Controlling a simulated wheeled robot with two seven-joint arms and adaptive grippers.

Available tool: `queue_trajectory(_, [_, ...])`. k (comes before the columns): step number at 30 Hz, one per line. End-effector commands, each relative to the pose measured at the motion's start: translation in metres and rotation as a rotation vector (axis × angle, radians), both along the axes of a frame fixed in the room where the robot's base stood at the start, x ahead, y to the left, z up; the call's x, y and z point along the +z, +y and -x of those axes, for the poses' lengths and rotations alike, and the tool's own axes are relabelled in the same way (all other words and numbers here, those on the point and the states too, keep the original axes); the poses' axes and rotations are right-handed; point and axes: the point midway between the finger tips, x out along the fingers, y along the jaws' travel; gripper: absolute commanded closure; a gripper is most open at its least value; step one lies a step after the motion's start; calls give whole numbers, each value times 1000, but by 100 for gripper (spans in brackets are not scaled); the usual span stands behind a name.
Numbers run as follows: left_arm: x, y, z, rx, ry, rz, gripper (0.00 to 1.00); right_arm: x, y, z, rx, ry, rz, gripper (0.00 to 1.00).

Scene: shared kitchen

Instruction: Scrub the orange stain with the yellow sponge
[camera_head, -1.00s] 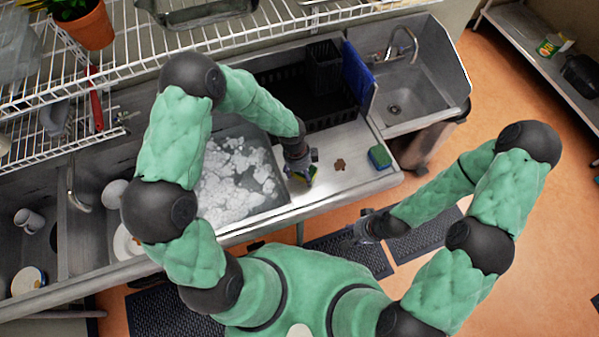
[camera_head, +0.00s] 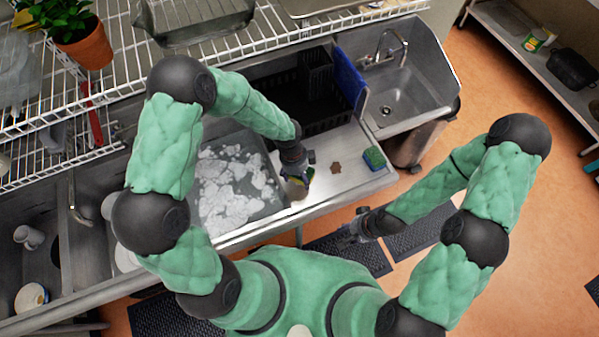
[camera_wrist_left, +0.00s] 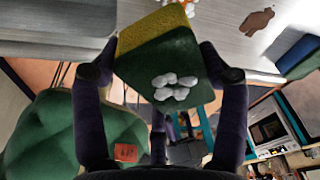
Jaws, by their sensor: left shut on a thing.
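My left gripper (camera_head: 299,181) is shut on the yellow sponge (camera_wrist_left: 158,32), which has a green pad side. In the left wrist view the sponge sits between both fingers (camera_wrist_left: 165,68), with white foam on its green face. In that view a small orange patch with white on it (camera_wrist_left: 190,7) shows on the metal counter, just past the sponge's far edge and partly cut off by the frame. A brown stain (camera_head: 336,168) lies on the counter to the right of my left gripper. My right gripper (camera_head: 355,230) hangs in front of the counter; its fingers are too small to read.
A second sponge, green and blue (camera_head: 374,158), lies at the counter's right end. A sink basin full of foam (camera_head: 232,185) is left of my left gripper. A black rack (camera_head: 300,90) and blue board (camera_head: 350,74) stand behind. A wire shelf (camera_head: 230,50) overhangs the back.

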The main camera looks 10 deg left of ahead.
Motion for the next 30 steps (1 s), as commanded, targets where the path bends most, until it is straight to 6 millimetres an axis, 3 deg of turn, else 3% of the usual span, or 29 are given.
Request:
queue_trajectory(21, [50,0,79,-3,-2,1,49,24,0,0,0,0,0,60])
queue_trajectory(30, [54,0,90,-3,0,0,49,26,0,0,0,0,0,60])
